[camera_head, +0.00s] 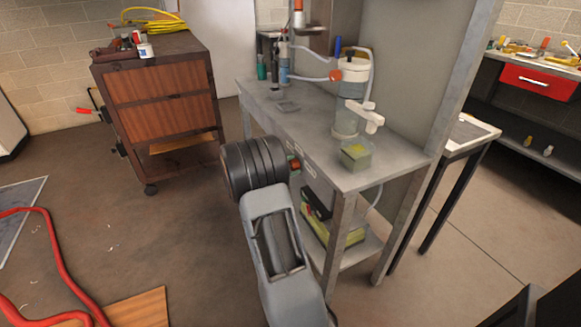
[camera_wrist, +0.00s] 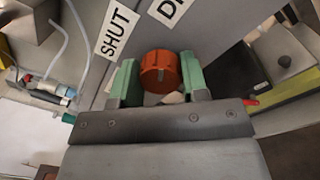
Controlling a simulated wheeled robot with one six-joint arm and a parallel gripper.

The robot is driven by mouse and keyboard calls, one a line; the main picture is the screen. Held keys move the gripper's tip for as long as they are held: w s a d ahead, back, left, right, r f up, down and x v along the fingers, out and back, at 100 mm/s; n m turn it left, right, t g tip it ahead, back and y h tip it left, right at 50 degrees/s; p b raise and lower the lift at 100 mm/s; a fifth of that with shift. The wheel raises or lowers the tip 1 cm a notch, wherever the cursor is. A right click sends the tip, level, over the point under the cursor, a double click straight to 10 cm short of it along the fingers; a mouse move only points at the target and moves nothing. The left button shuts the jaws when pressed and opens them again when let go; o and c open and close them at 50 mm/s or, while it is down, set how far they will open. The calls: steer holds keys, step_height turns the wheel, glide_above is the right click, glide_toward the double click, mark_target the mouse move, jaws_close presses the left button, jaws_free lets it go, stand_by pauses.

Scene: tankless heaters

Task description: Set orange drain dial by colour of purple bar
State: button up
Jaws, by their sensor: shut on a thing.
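The orange drain dial (camera_wrist: 160,72) is a round knob with a pale slot mark, on the grey front edge of the workbench in the wrist view. My gripper (camera_wrist: 159,80) has its green fingers on both sides of the dial and is shut on it. White labels next to it read "SHUT" (camera_wrist: 114,36) and, cut off, "D..." (camera_wrist: 172,10). In the camera_head view the dial (camera_head: 294,162) shows small beside my dark wrist, which hides the fingers. I cannot make out a purple bar for certain in either view.
A brown cabinet (camera_head: 160,95) stands to the left. A red hose (camera_head: 62,262) lies on the floor at left.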

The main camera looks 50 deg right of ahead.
steer(key=o, duration=0.9)
steer(key=shift+w+a, duration=0.1)
steer(key=p+v, duration=0.2)
steer(key=v, duration=1.1)
steer(key=shift+a, duration=0.35)
